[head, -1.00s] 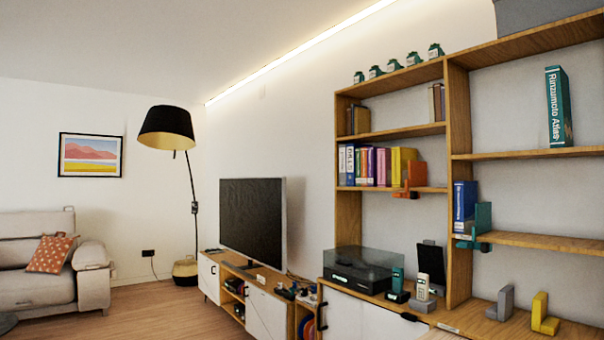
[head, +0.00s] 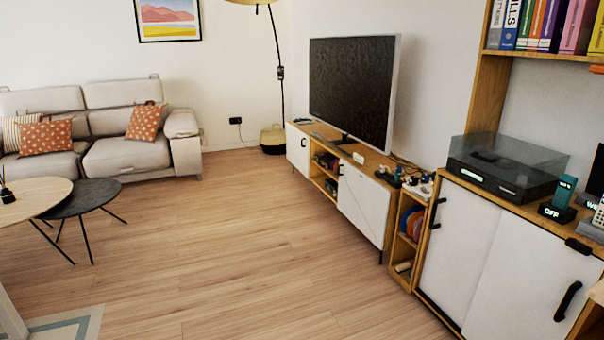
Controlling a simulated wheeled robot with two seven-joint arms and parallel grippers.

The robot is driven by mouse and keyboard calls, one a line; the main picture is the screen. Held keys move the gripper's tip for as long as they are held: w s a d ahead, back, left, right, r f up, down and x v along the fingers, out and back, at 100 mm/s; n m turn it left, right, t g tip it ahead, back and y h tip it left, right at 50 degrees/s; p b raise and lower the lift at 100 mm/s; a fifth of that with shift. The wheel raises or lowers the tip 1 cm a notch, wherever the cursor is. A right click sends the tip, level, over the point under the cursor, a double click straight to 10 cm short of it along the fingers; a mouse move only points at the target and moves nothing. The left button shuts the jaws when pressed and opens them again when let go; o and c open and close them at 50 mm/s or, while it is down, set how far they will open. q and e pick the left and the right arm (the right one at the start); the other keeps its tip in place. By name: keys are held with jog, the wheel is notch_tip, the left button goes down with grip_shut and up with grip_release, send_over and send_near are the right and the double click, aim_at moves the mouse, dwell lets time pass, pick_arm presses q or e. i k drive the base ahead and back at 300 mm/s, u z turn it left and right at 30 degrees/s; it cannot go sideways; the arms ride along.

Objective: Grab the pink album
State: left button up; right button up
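A wide pink-mauve spine (head: 577,27) stands upright in the row of books on the shelf (head: 550,54) at the upper right of the head view. It may be the pink album, but its label cannot be read. Its top is cut off by the frame edge. Narrow dark and purple spines stand to its left, and a yellow one (head: 598,32) stands to its right. Neither of my grippers shows in the view.
A white cabinet (head: 462,242) with a turntable (head: 505,165) on top stands below the shelf. A low TV stand (head: 360,207) is further back. A sofa (head: 130,157) and two small tables (head: 85,198) are at left. The wooden floor (head: 230,240) between is clear.

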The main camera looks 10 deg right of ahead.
aim_at(580, 16)
jog(key=u, duration=0.05)
jog(key=i, duration=2.3)
jog(key=z, duration=0.6)
jog(key=i, duration=1.7)
jog(key=z, duration=2.1)
jog(key=i, duration=1)
jog(key=z, duration=0.7)
